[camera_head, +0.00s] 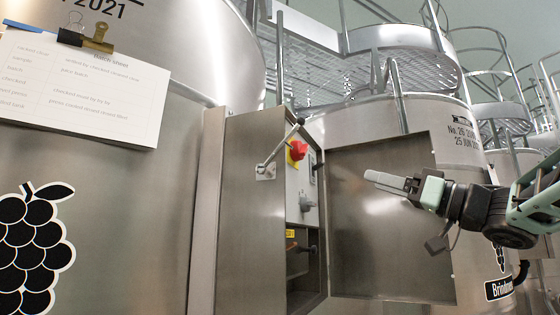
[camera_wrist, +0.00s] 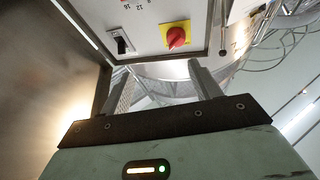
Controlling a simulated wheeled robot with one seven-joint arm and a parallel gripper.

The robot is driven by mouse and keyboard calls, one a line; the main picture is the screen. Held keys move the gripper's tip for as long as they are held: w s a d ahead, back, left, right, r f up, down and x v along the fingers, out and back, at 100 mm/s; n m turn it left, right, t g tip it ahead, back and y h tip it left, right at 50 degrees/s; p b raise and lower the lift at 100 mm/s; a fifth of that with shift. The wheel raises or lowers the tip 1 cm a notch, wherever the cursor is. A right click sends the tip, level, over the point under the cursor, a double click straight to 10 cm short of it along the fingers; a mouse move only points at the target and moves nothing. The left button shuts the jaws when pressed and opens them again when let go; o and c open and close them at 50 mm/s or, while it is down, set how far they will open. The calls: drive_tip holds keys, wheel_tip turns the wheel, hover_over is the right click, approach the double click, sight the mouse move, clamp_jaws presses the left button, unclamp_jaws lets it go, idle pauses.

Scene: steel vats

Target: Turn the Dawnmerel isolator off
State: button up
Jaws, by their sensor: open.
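A red rotary isolator knob (camera_head: 298,150) on a yellow plate sits high on the grey panel inside an open steel cabinet (camera_head: 250,215). In the wrist view the red knob (camera_wrist: 177,37) is in full view at the top, beyond the fingers. The name Dawnmerel is not readable in either view. My gripper (camera_head: 368,177) is to the right of the knob, in front of the open door, pointing left. It is apart from the knob. In the wrist view my gripper (camera_wrist: 159,67) has its fingers spread, with nothing between them.
The cabinet door (camera_head: 390,225) stands open to the right, behind my gripper. A steel rod with a dark ball end (camera_head: 281,148) crosses the cabinet's front edge near the knob. A black switch (camera_wrist: 121,43) sits beside the knob. Vats (camera_head: 120,215) stand on both sides.

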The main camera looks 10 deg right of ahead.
sight(297, 151)
drive_tip(key=w+a+r+n+g+y+p, duration=0.1)
drive_tip(key=w+a+r+p, duration=0.3)
drive_tip(key=a, duration=0.2)
drive_tip(key=w+a+r+g+y+p, duration=0.1)
drive_tip(key=w+a+r+p, duration=0.2)
drive_tip(key=a, duration=0.3)
drive_tip(key=shift+w+a+r+n+p, duration=0.35)
drive_tip(key=shift+w+r+n, duration=0.1)
drive_tip(key=shift+w, duration=0.3)
drive_tip(key=c, duration=1)
